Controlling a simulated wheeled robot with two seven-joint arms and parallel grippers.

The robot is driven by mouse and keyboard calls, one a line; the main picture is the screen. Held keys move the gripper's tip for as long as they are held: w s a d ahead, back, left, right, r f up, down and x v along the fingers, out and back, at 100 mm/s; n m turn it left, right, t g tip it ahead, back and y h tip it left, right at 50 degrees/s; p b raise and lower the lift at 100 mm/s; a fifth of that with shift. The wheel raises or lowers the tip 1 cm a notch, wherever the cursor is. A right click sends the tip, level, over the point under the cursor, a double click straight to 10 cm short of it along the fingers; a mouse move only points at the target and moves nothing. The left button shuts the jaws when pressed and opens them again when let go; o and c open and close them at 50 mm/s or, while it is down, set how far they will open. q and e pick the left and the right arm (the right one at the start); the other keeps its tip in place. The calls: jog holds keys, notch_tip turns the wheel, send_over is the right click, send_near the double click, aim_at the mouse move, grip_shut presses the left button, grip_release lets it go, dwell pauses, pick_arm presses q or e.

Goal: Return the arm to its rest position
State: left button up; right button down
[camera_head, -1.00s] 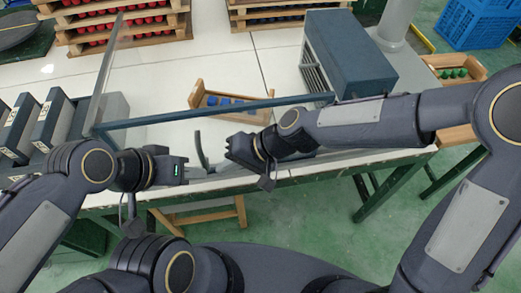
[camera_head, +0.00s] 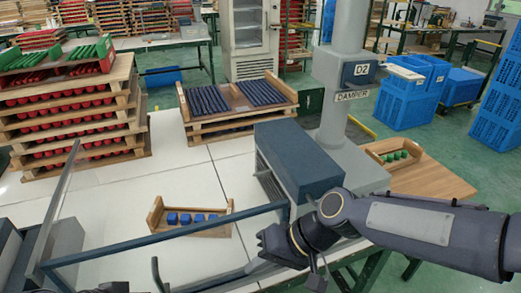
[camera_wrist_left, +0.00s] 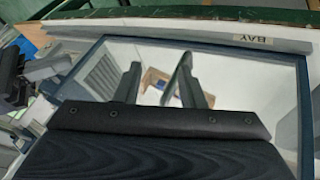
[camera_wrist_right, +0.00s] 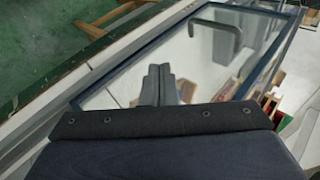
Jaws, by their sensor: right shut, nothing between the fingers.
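A small wooden tray (camera_head: 190,229) holds several blue pieces. Stacked pallets (camera_head: 75,118) stand at left.

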jog(key=s+d+m+t+h, duration=0.2)
jog(key=s+d+t, duration=0.1)
jog(key=d, duration=0.8)
jog(key=s+d+r+m+t+h+p, duration=0.1)
jog(key=s+d+t+h, duration=0.1)
jog(key=s+d, duration=0.4)
jog(key=d+t, duration=0.1)
jog(key=d, duration=0.4)
jog(key=shift+s+d+m+h, duration=0.2)
jog(key=shift+s+m+h, duration=0.1)
jog(key=shift+m+h, duration=0.1)
